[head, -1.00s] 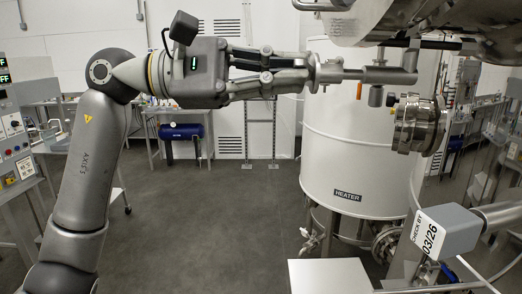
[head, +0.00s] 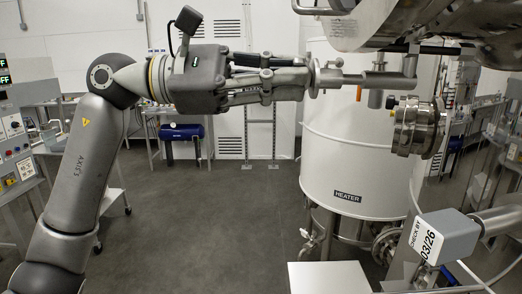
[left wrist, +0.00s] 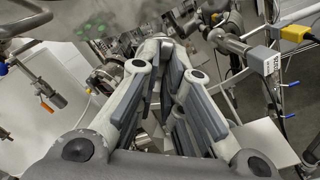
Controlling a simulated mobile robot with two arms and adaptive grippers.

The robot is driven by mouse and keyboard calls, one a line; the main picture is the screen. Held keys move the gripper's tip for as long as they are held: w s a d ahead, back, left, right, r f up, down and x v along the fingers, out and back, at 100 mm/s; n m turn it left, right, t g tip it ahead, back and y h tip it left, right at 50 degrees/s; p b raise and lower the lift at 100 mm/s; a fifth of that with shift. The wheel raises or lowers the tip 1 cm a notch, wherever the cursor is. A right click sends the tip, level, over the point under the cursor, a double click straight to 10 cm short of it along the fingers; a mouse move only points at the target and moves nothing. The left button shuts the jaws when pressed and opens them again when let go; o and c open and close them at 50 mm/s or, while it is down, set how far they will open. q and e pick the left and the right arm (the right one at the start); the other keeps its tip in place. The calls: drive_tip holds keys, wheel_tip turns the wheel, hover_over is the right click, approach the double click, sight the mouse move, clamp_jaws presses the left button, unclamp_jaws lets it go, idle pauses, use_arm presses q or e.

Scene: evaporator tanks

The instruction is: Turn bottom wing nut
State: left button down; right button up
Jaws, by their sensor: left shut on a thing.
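My left gripper (head: 304,77) reaches in from the left and is shut at the flanged end (head: 314,78) of a short horizontal metal pipe (head: 345,79) under the steel vessel. The bottom wing nut is mostly hidden between the fingers, so its wings cannot be made out. In the left wrist view the fingers of the left gripper (left wrist: 172,55) come close together at their far ends, and what lies between them is too dark to tell. My right gripper is not in view.
The steel vessel (head: 440,25) hangs just above the pipe. A white heater tank (head: 350,150) stands behind it. A steel clamped fitting (head: 418,127) and a grey labelled box (head: 447,237) are to the right. The floor (head: 215,220) at centre left is clear.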

use_arm(q)
drive_tip(key=shift+f+n, duration=0.1)
drive_tip(key=shift+n, duration=0.9)
drive_tip(key=shift+n+p, duration=0.35)
drive_tip(key=shift+n, duration=0.35)
drive_tip(key=c, duration=1.5)
unclamp_jaws()
